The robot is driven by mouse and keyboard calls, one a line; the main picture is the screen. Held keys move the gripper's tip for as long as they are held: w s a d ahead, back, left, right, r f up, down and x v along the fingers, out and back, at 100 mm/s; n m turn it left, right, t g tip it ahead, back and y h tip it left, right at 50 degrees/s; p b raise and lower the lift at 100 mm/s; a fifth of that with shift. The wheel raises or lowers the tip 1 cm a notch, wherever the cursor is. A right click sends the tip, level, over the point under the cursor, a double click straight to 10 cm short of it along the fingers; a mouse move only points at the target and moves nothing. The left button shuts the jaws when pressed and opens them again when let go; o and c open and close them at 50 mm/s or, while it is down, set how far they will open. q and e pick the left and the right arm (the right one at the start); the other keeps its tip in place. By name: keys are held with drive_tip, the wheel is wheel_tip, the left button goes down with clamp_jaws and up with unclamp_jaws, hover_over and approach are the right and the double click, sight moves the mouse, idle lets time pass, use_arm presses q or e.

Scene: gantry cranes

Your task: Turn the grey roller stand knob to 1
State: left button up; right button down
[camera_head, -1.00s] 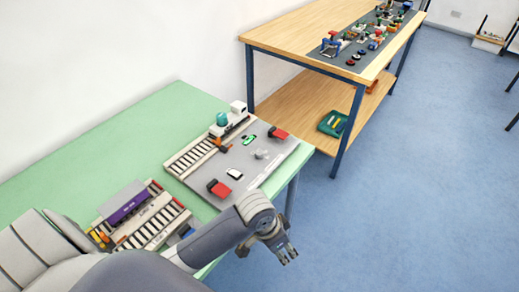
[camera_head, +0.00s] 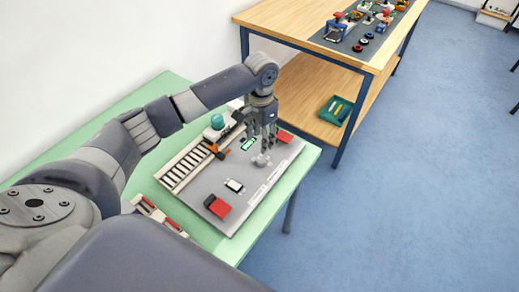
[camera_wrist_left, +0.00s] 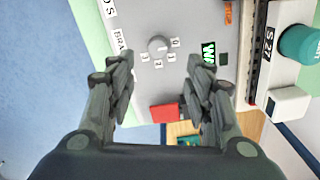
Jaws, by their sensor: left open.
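The grey roller stand knob (camera_wrist_left: 157,45) shows in the left wrist view as a small round knob on a grey panel, with small white number labels around it. In the head view the knob (camera_head: 261,160) stands on the grey board (camera_head: 250,185). My left gripper (camera_head: 265,147) points down over the board, close to the knob. In the left wrist view its two fingers (camera_wrist_left: 160,75) are spread apart with nothing between them, and the knob lies just beyond the fingertips, between their lines. Which number the knob points to is too small to tell. My right gripper is not in view.
A red block (camera_head: 218,207) and a small white-topped piece (camera_head: 234,186) sit on the board. A roller track (camera_head: 184,171) and a teal dome (camera_head: 217,121) line its left side. A wooden shelf table (camera_head: 300,95) stands behind, with floor free to the right.

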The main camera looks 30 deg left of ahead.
use_arm(q)
hover_over(261, 159)
drive_tip(key=f, duration=0.4)
drive_tip(key=shift+s+d+f+p, duration=0.15)
drive_tip(key=shift+s+f+p, duration=0.05)
drive_tip(key=shift+f+p, duration=0.15)
drive_tip(key=f, duration=0.3)
drive_tip(key=shift+w, duration=0.2)
drive_tip(key=shift+f, duration=0.75)
drive_tip(key=shift+c, duration=0.2)
drive_tip(key=c, duration=0.9)
drive_tip(key=shift+c, duration=0.5)
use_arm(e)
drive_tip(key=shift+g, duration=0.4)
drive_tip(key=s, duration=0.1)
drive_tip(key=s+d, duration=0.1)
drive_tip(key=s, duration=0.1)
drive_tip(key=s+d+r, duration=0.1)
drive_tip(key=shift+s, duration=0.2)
